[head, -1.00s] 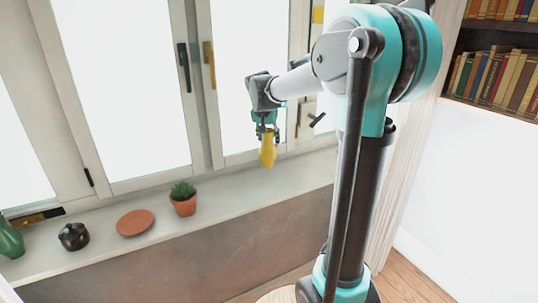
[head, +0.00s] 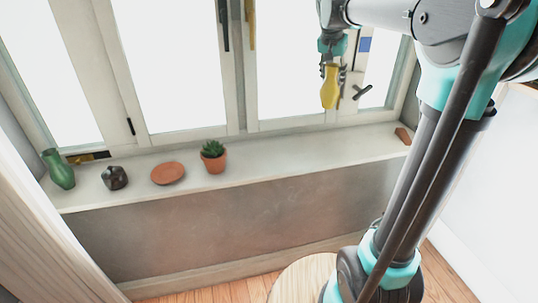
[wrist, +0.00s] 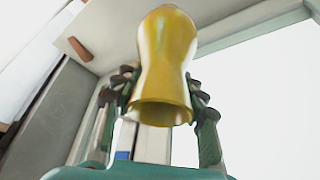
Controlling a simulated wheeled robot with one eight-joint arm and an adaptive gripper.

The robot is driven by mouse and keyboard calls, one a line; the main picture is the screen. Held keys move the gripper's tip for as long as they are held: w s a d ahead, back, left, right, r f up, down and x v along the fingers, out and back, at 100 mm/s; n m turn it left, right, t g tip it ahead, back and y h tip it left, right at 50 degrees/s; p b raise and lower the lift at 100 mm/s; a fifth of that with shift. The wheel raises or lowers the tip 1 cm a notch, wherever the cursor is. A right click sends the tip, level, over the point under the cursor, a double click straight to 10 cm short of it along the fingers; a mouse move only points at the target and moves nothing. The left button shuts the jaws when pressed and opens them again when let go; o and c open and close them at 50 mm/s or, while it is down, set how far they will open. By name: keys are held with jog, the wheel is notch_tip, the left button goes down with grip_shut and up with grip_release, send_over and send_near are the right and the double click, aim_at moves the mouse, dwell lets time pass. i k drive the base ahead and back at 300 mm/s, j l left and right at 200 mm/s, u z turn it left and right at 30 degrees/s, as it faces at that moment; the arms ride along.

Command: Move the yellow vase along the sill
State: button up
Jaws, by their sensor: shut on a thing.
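The yellow vase (head: 330,88) hangs from my gripper (head: 331,66) in front of the window, above the right part of the sill (head: 290,151). It looks about upright in the head view. My gripper is shut on the vase. In the wrist view the vase (wrist: 166,65) fills the upper middle, its open mouth toward the camera, with the dark fingers (wrist: 160,100) on both sides of it. The vase is clear of the sill.
On the sill stand a green vase (head: 59,170), a dark pot (head: 115,178), a terracotta dish (head: 168,174) and a potted plant (head: 213,160). A small brown object (head: 403,136) lies at the right end. The sill between plant and brown object is bare. A round wooden top (head: 300,282) is below.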

aim_at(382, 147)
jog(key=i+l, duration=0.1)
jog(key=l, duration=1.2)
jog(key=i, duration=0.05)
